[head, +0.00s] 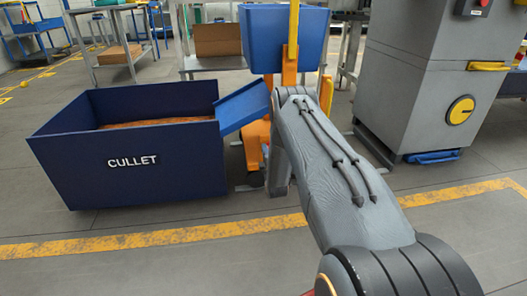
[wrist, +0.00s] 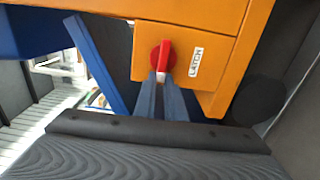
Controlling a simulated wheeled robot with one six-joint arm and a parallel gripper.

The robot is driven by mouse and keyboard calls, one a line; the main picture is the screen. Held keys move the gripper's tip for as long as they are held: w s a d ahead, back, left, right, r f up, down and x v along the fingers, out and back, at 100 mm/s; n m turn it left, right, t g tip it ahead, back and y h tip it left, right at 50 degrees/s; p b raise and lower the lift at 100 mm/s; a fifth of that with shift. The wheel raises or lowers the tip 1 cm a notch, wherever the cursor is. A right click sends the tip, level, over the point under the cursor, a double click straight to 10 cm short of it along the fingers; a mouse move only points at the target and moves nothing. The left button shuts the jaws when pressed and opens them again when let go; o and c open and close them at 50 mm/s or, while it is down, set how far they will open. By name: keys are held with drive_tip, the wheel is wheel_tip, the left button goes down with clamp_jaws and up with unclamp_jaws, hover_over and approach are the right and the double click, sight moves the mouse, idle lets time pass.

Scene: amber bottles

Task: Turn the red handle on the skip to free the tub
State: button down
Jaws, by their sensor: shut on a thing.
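The blue tub (head: 283,40) stands level on the orange frame of the skip (head: 256,140) in the head view. In the wrist view an orange panel (wrist: 223,47) carries the round red handle (wrist: 162,50), with a white LATCH label (wrist: 196,61) on its right. The handle's grip bar runs roughly up and down the picture. My gripper (wrist: 161,80) is shut on the lower end of this bar. In the head view my own arm hides the gripper and the handle.
A dark blue CULLET bin (head: 128,185) stands left of the skip, with a blue chute (head: 243,106) between them. A grey machine cabinet (head: 415,85) stands to the right. A yellow floor line (head: 150,242) crosses in front, with clear floor around it.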

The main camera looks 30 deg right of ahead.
drive_tip(key=shift+s+d+f, duration=0.2)
drive_tip(key=shift+s+f, duration=0.1)
drive_tip(key=shift+f, duration=0.05)
drive_tip(key=c, duration=1.9)
unclamp_jaws()
drive_tip(key=shift+o, duration=0.4)
drive_tip(key=shift+d+r, duration=0.1)
drive_tip(key=shift+d, duration=0.05)
drive_tip(key=p+v, duration=0.3)
drive_tip(key=v, duration=0.4)
drive_tip(key=shift+s+a, duration=0.35)
drive_tip(key=shift+w+r, duration=0.1)
drive_tip(key=shift+r, duration=0.1)
